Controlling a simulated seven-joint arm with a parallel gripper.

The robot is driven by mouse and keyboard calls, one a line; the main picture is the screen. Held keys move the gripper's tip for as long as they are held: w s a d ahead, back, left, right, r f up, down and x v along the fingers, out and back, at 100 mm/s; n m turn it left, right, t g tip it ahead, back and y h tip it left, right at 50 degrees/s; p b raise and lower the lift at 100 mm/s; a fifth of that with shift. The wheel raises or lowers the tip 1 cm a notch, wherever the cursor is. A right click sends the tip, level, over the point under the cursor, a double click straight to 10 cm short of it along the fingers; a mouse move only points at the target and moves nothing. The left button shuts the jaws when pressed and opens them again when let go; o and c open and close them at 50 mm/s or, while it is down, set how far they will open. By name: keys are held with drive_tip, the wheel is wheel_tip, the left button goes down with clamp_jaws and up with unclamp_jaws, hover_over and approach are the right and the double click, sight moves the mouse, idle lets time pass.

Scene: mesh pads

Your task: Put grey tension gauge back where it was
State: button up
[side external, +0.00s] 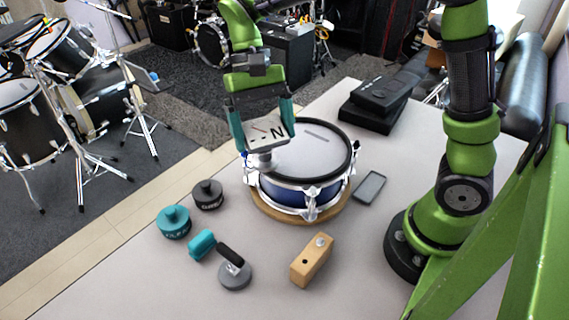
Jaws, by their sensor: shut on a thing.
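My gripper (262,124) is shut on a gauge with a pale face (264,131), which shows a needle and a letter N. I take this to be the grey tension gauge. Its short grey stem (263,158) points down in front of the drum's left rim. I cannot tell whether the stem touches the drum. The blue snare drum (280,192) has a pale head (318,150) and sits on a round wooden base (325,213).
The front left is clear.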

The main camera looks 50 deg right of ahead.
drive_tip(key=s+a+f+n+h, duration=0.1)
drive_tip(key=s+a+f+n, duration=0.15)
drive_tip(key=s+a, duration=0.5)
drive_tip(key=s+a+f+n+h, duration=0.15)
drive_tip(key=s+a+n, duration=0.25)
drive_tip(key=s+a, duration=0.4)
drive_tip(key=shift+m+g, duration=0.3)
drive_tip(key=shift+m, duration=0.15)
drive_tip(key=f, duration=0.7)
drive_tip(key=w+a+f, duration=0.1)
drive_tip(key=f, duration=0.3)
drive_tip(key=shift+a, duration=0.1)
drive_tip(key=o, duration=1.2)
drive_tip(key=shift+f, duration=0.1)
drive_tip(key=v, duration=1.2)
drive_tip(key=d+r+m+t, duration=0.1)
drive_tip(key=d+t, duration=0.3)
drive_tip(key=d, duration=0.4)
drive_tip(key=d+r+m+t+y, duration=0.1)
drive_tip(key=d+r+t, duration=0.3)
drive_tip(key=d, duration=0.4)
drive_tip(key=d+r+m+t+y, duration=0.1)
drive_tip(key=d+r+m+t, duration=0.1)
drive_tip(key=d, duration=0.7)
drive_tip(key=shift+w+r+t, duration=0.3)
drive_tip(key=shift+r+t, duration=0.3)
drive_tip(key=shift+t, duration=0.3)
